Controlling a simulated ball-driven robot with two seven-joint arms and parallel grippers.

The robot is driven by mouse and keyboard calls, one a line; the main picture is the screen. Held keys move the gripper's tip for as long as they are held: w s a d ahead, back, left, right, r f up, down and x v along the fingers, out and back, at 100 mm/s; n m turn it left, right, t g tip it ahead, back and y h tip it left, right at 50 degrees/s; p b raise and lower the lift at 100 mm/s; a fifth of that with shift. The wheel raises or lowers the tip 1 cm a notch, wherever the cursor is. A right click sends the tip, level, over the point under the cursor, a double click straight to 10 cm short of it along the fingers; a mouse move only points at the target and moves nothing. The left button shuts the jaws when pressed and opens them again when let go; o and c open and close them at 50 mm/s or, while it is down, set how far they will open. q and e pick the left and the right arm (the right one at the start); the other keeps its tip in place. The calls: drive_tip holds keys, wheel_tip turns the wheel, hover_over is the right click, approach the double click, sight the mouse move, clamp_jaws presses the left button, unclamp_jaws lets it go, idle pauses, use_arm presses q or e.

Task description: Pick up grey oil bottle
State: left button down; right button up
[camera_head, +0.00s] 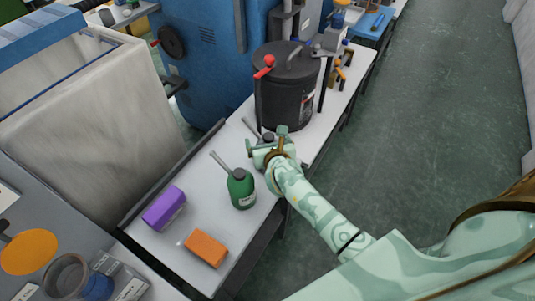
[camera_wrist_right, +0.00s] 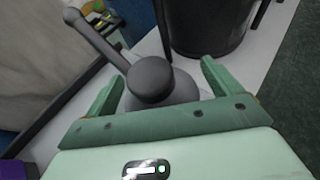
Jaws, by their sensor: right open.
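The grey oil bottle (camera_wrist_right: 163,92) has a round grey cap and a long spout slanting up to the left in the right wrist view. In the head view it is mostly hidden behind my right gripper (camera_head: 266,144); its thin grey spout (camera_head: 251,127) shows. In the right wrist view my right gripper (camera_wrist_right: 160,86) is open, with one finger on each side of the bottle. I cannot tell whether either finger touches it. My left gripper is not in view.
A green oil bottle (camera_head: 241,189), a purple box (camera_head: 164,208) and an orange box (camera_head: 205,248) stand on the narrow white table (camera_head: 165,243). A large dark canister (camera_head: 287,90) with a red-knobbed lever stands just behind the grey bottle. A whitish bin (camera_head: 85,120) is at left.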

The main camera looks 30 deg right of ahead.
drive_tip(key=shift+s+r, duration=0.1)
drive_tip(key=c, duration=1.3)
drive_tip(key=shift+o, duration=0.2)
drive_tip(key=shift+r, duration=0.1)
